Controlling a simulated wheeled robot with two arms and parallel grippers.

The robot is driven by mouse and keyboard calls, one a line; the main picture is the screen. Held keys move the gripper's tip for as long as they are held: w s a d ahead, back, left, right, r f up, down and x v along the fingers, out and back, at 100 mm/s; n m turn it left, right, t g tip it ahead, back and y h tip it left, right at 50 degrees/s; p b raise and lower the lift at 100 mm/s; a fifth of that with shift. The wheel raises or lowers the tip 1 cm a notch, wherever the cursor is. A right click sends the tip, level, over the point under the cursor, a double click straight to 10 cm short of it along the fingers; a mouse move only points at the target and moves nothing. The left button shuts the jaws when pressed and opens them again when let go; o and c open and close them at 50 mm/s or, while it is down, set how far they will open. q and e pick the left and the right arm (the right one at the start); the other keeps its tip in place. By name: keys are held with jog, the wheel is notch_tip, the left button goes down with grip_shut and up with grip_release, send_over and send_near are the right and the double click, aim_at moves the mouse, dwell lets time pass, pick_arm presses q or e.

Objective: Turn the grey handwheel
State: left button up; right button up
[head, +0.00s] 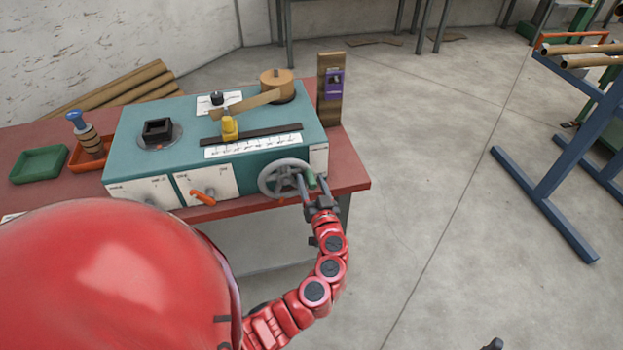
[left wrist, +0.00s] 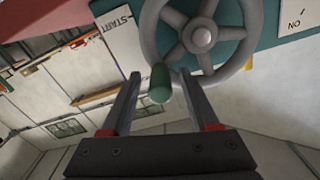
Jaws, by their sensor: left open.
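The grey handwheel (head: 286,178) with its spokes is on the front of the teal machine, near its right end. It also shows in the left wrist view (left wrist: 202,37), with its hub and rim in plain sight. A green handle (head: 311,179) sticks out from its rim at the right. My left gripper (head: 309,188) is open at the handle. In the left wrist view the green handle (left wrist: 159,84) lies between the two open fingers, with gaps on both sides. Whether a finger touches the wheel's rim I cannot tell.
The teal machine (head: 255,157) stands on a red bench (head: 347,172). An orange lever (head: 203,197) is on its front, left of the wheel. Green (head: 38,165) and orange trays stand at the left. A blue rack (head: 560,170) is at the right; the floor between is clear.

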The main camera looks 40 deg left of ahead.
pick_arm(q)
grip_shut()
dwell(0.3)
dwell(1.2)
